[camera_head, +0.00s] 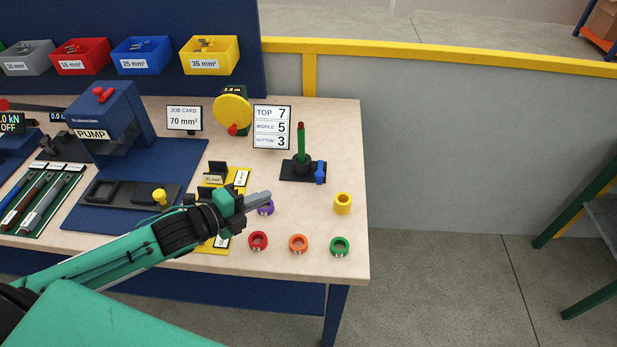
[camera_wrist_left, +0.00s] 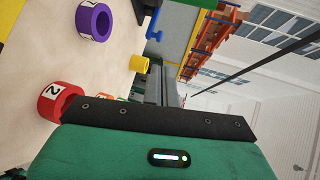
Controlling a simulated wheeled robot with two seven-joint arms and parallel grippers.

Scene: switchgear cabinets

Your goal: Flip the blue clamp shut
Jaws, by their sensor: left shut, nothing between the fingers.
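The blue clamp (camera_head: 320,172) is a small upright piece at the right end of a black base (camera_head: 289,175). A green and reddish rod (camera_head: 301,142) stands upright in the black holder on that base. In the left wrist view the blue clamp (camera_wrist_left: 154,32) shows only in part near the top edge. My left gripper (camera_head: 266,196) is shut and empty above the table, in front and to the left of the clamp, apart from it. Its shut fingers (camera_wrist_left: 162,82) also show in the left wrist view. My right gripper is not in view.
Purple (camera_head: 265,208), red (camera_head: 258,240), orange (camera_head: 298,243), green (camera_head: 340,246) and yellow (camera_head: 343,203) rings lie on the table near my gripper. A number sign (camera_head: 272,127) and a yellow disc (camera_head: 233,110) stand behind. The table's right edge is just beyond the rings.

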